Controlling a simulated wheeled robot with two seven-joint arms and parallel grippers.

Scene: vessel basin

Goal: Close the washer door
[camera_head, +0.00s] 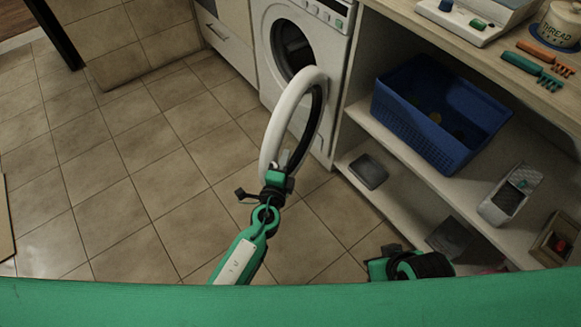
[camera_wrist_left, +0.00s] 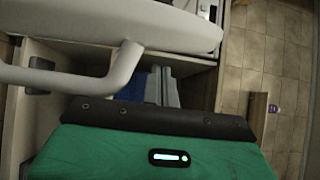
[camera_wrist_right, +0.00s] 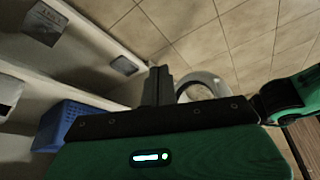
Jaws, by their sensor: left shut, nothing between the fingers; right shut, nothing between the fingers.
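The white washer (camera_head: 340,55) stands at the top centre of the head view, its dark round opening (camera_head: 292,48) uncovered. Its white ring-shaped door (camera_head: 283,118) stands swung open, out over the floor. My left gripper (camera_head: 284,165) is shut and empty at the lower edge of the door; I cannot tell whether it touches it. In the left wrist view the white door (camera_wrist_left: 140,22) is close above the fingers (camera_wrist_left: 162,86), with a curved white bar to their left. My right gripper (camera_wrist_right: 158,86) is shut and empty; the door (camera_wrist_right: 205,84) shows beyond it.
A shelf unit (camera_head: 375,105) stands right of the washer, holding a blue basket (camera_head: 440,115), a grey dish (camera_head: 368,171) and a grater (camera_head: 510,195). Its top carries a thread tin (camera_head: 558,25) and small tools. The tiled floor (camera_head: 120,170) to the left is clear.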

